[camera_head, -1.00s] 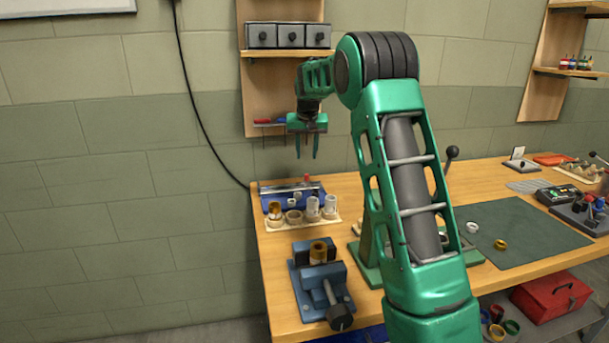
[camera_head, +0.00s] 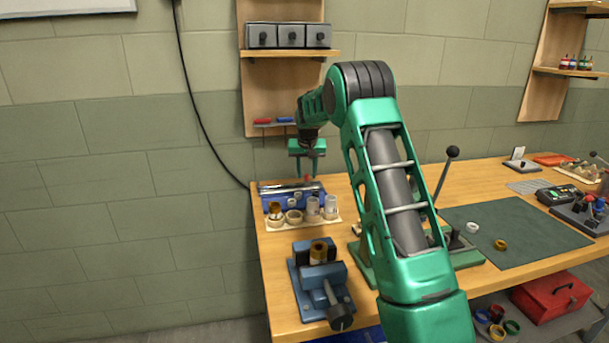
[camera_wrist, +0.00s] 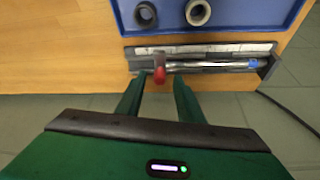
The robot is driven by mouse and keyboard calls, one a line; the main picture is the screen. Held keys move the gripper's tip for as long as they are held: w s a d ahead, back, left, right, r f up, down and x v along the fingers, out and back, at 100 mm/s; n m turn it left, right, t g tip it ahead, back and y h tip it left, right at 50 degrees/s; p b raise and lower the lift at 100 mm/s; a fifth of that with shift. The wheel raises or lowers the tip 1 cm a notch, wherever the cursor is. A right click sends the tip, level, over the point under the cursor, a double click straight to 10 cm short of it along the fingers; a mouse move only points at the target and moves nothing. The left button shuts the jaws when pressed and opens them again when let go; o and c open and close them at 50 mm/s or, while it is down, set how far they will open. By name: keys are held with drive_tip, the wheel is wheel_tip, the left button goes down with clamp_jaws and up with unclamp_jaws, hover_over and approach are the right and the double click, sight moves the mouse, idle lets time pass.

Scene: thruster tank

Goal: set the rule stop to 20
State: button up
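The rule (camera_wrist: 225,48) lies along the bench edge beside a blue tray, with a bright rod next to it; in the head view it shows as a pale strip (camera_head: 283,188). Its stop carries a red knob (camera_wrist: 159,76), near the left end of the rule in the wrist view; the knob also shows in the head view (camera_head: 307,178). My gripper (camera_wrist: 159,87) is open, pointing down, its fingertips on either side of the red knob in the picture. I cannot tell whether they touch it. In the head view my gripper (camera_head: 306,170) is above the rule. The scale's numbers are too small to read.
The blue tray (camera_wrist: 122,22) holds small rings beside the rule. A pale holder (camera_head: 287,225) with rings and clear cups stands nearer, then a blue vise (camera_head: 330,295). A wooden shelf board (camera_head: 285,75) is on the wall behind my gripper.

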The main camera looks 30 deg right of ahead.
sight(314, 185)
clamp_jaws()
drive_tip(key=shift+s+d, duration=0.2)
drive_tip(key=shift+d, duration=0.55)
drive_tip(key=shift+s+d, duration=0.2)
drive_tip(key=shift+d, duration=0.55)
unclamp_jaws()
drive_tip(key=v, duration=1)
drive_tip(key=shift+r, duration=0.3)
drive_tip(key=shift+s+a, duration=0.1)
drive_tip(key=shift+s, duration=0.05)
